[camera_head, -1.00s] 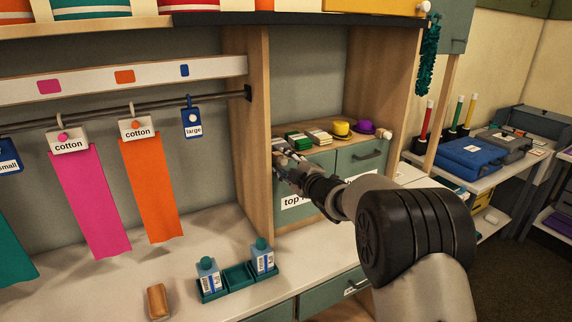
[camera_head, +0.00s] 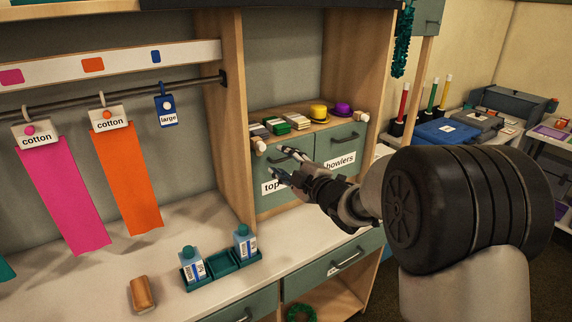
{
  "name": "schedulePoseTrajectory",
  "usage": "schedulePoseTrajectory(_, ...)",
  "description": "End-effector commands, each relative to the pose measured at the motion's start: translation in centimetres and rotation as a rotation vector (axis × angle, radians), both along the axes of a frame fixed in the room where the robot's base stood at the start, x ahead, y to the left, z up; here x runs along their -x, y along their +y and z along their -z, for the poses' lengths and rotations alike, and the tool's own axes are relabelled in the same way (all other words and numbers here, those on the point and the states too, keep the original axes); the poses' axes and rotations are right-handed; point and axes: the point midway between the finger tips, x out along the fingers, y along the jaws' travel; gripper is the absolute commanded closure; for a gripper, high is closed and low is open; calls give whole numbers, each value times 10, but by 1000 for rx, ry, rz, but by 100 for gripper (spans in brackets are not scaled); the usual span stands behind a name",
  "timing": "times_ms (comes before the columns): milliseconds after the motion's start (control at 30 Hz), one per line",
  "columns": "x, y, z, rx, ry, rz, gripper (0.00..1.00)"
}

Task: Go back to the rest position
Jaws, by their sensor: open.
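My gripper (camera_head: 283,166) is open in front of the teal drawer unit in the shelf bay. Nothing shows between its fingers. My arm reaches in from the right and its wrist covers part of the drawer fronts. The left drawer (camera_head: 272,203) has a label partly hidden by my gripper, reading "top". The right drawer (camera_head: 342,142) has a label ending in "howlers". Both drawers look shut.
A green tray (camera_head: 222,264) with two bottles and a brown block (camera_head: 143,293) lie on the counter. Pink (camera_head: 65,195) and orange (camera_head: 127,185) cloths hang left.

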Motion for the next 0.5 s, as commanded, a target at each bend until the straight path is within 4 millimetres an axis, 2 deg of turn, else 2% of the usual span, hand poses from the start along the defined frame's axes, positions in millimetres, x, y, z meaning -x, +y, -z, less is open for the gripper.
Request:
schedulePoseTrajectory(133,7,-4,0,0,1,0,58)
schedulePoseTrajectory(500,8,-9,-5,-2,12,21,58)
